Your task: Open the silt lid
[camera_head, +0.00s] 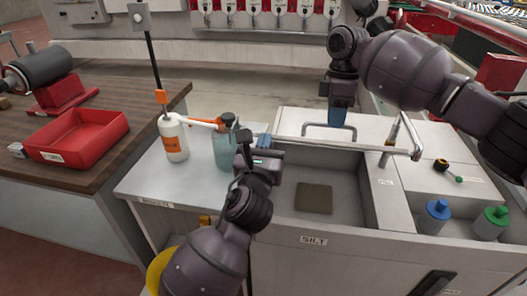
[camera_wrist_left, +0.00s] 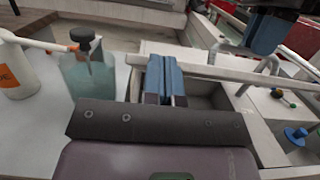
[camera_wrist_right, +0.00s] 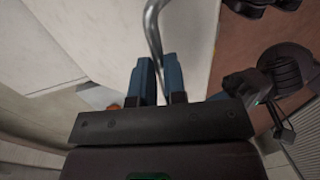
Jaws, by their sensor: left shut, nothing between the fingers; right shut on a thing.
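The silt lid (camera_head: 300,118) is a pale panel with a metal bar handle (camera_head: 312,127), seen behind the open silt basin (camera_head: 345,170). Its edge (camera_wrist_left: 200,70) crosses the left wrist view as a pale strip. My right gripper (camera_head: 337,120) reaches down from above and is shut on the handle, which also shows as a curved bar (camera_wrist_right: 152,25) running down to the fingers in the right wrist view. My left gripper (camera_head: 264,142) is shut and empty at the back left corner of the basin, close to the lid's edge. Whether it touches the lid cannot be told.
A brownish square block (camera_head: 314,198) lies in the basin. A teal bottle (camera_head: 226,150) and a white bottle (camera_head: 173,140) stand left of my left gripper. A metal faucet-like pipe (camera_head: 411,140) rises at right. Blue (camera_head: 434,216) and green (camera_head: 490,223) capped containers sit front right.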

